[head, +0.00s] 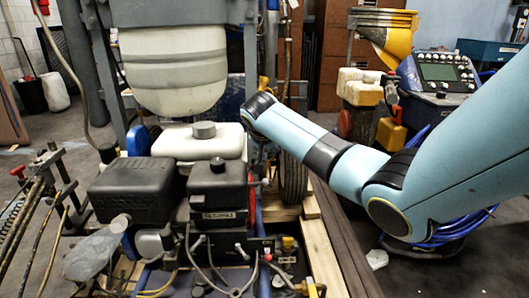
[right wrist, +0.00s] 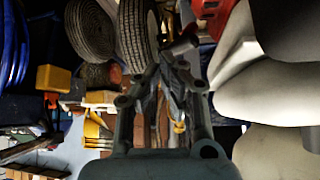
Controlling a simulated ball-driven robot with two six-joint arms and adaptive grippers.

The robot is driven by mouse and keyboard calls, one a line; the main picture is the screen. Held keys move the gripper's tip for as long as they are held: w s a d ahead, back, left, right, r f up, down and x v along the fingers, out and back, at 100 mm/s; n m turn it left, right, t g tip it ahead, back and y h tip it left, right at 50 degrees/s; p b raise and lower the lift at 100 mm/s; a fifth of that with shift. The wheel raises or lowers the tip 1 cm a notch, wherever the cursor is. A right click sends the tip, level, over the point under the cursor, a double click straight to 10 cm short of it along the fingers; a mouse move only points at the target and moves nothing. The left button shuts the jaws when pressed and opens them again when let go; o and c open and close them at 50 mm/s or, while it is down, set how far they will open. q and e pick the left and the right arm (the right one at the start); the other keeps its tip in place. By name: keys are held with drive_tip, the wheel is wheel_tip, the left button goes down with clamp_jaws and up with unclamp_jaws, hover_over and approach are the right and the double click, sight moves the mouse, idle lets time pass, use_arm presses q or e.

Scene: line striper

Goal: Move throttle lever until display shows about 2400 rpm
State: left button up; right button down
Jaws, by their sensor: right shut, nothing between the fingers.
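The engine (head: 217,188) stands at the lower middle of the head view, with a black cover, a white tank and a front panel with small knobs and levers (head: 241,250). I cannot tell which of these is the throttle lever. A console with a small grey-green screen (head: 438,72) stands at the back right; its reading is too small to read. My right gripper (head: 268,162) is behind and right of the engine's white tank, small and dark. In the right wrist view the right gripper (right wrist: 176,52) is shut and empty. My left gripper is not in view.
A large white tank (head: 175,70) hangs in a grey frame above the engine. Blue hose (head: 450,232) lies at the right.

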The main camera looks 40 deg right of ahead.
sight(255, 183)
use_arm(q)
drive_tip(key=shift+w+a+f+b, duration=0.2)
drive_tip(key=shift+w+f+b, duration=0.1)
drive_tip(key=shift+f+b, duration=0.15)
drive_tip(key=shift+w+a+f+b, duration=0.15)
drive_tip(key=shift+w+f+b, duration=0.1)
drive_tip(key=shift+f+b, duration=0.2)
use_arm(e)
wheel_tip(255, 183, down, 5)
drive_tip(key=shift+s+a+f, duration=0.15)
drive_tip(key=shift+f, duration=0.05)
